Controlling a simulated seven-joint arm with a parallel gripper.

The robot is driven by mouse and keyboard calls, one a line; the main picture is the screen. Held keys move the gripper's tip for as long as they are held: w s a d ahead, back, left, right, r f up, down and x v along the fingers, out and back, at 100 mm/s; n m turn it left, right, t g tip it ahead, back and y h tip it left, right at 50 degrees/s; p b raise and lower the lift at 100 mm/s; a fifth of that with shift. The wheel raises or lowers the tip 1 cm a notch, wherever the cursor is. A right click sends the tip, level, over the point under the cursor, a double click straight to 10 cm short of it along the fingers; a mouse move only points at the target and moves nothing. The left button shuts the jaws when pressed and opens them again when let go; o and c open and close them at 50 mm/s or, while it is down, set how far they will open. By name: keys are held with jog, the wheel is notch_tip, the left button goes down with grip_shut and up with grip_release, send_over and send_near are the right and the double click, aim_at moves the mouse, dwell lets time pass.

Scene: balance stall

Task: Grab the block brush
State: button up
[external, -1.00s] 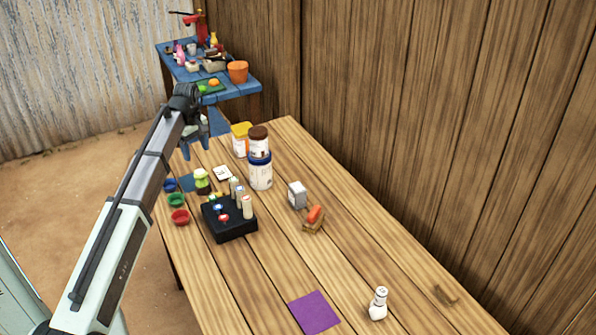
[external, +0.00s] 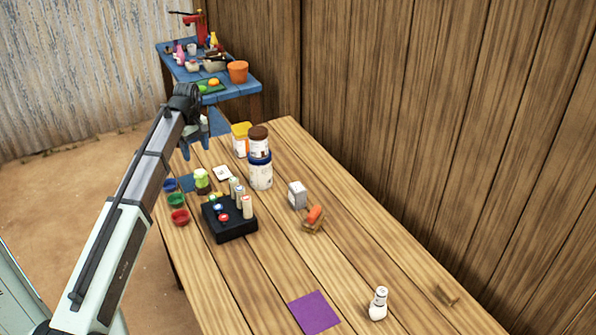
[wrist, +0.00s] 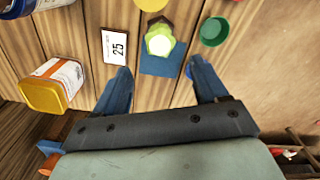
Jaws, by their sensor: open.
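I cannot name the block brush with certainty. A small brown block-like piece (external: 313,219) with an orange piece (external: 315,213) on it lies mid-table, right of the black rack, and another brown piece (external: 446,295) lies flat near the right edge. Neither shows in the wrist view. My gripper (wrist: 160,72) is open and empty, fingers pointing down.
A yellow-lidded tub (external: 241,139) and stacked jars (external: 260,172) stand right of my gripper. A black rack (external: 230,230) holds several upright cylinders. Small bowls (external: 179,216) line the left edge. A grey box (external: 297,194), white bottle (external: 378,304) and purple square (external: 314,312) are nearer.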

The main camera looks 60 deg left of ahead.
jog(key=shift+c, duration=0.6)
